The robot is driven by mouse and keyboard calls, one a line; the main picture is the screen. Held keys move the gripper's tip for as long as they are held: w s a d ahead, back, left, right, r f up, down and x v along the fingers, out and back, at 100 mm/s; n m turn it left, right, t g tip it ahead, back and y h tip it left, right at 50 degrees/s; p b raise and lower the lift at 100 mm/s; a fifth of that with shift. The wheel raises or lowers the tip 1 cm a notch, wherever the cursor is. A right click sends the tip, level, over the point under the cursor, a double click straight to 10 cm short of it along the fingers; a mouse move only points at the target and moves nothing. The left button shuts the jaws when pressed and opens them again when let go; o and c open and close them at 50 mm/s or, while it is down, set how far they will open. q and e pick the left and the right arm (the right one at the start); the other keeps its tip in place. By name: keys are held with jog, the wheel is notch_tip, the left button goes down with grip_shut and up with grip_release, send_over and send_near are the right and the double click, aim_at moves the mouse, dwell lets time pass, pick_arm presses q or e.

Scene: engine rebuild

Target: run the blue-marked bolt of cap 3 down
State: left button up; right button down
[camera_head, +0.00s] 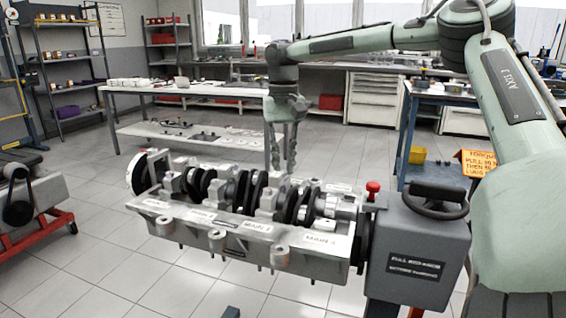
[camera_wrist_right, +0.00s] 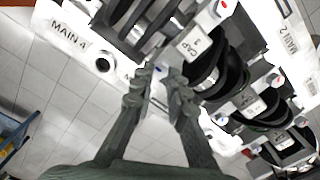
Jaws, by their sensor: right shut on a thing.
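The engine block (camera_head: 215,238) is held on a stand, with the dark crankshaft (camera_head: 243,190) lying in it under several grey bearing caps. My right gripper (camera_head: 282,168) points straight down at the far side of the block, near its middle. In the right wrist view the fingertips (camera_wrist_right: 163,75) are close together, shut on a bolt that they mostly hide, beside a cap with a "CAP" label (camera_wrist_right: 195,43). The number on that label is hard to read. My left gripper is not in view.
A grey stand head with a handwheel (camera_head: 435,197) and a red knob (camera_head: 373,187) closes off the block's right end. A blue workbench (camera_head: 440,165) with a yellow bin and an orange sign stands behind it. A white table (camera_head: 150,90) is behind the block.

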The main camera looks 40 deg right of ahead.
jog(key=shift+w+r, duration=0.1)
jog(key=shift+r, duration=0.15)
jog(key=c, duration=1.5)
grip_release()
jog(key=shift+c, duration=0.2)
jog(key=shift+o, duration=0.2)
jog(key=shift+f, duration=0.15)
notch_tip(320, 180, up, 12)
jog(key=shift+d, duration=0.1)
